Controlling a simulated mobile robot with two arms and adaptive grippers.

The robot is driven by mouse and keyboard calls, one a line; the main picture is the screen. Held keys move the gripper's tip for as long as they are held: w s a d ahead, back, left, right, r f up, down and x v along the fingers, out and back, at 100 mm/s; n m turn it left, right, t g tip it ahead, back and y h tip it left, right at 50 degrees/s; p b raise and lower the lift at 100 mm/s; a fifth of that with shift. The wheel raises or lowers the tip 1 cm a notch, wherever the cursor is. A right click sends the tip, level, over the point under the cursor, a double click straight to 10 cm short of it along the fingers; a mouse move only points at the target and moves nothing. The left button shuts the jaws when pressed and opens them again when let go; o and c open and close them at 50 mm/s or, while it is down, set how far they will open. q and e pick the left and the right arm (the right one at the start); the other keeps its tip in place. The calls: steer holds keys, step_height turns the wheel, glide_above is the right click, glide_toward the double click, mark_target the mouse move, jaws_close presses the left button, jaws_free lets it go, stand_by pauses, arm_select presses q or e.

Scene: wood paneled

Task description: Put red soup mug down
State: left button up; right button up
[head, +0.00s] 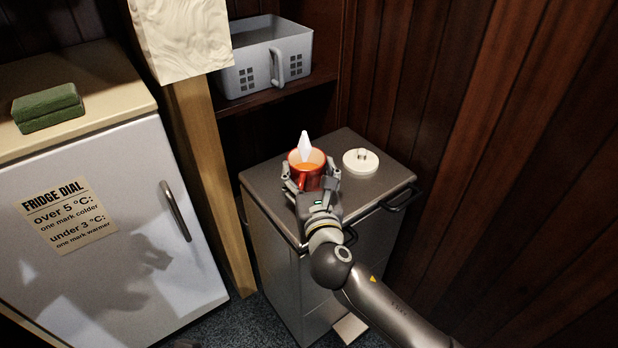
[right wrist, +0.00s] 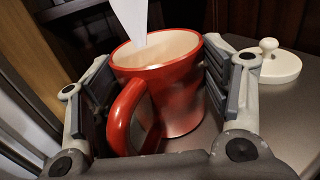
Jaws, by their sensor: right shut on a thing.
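The red soup mug (head: 305,180) is upright over the dark grey cabinet top (head: 345,150). Its handle faces my wrist in the right wrist view (right wrist: 128,115). A white pointed piece, like a spoon or a tag, stands up out of it (head: 305,147). My right gripper (head: 312,184) has one finger on each side of the mug and is shut on it. The mug's base looks at or very near the cabinet top; I cannot tell if it touches. My left gripper is not in view.
A white knobbed lid (head: 361,161) lies right of the mug. A grey basket (head: 265,57) stands on the shelf behind. A white fridge (head: 110,200) with a green sponge (head: 47,107) on top is at left, and a wooden post (head: 212,180) stands between. Wood paneling bounds the right.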

steer(key=shift+r, duration=0.15)
steer(key=o, duration=1.3)
steer(key=shift+f, duration=0.25)
steer(key=shift+o, duration=0.2)
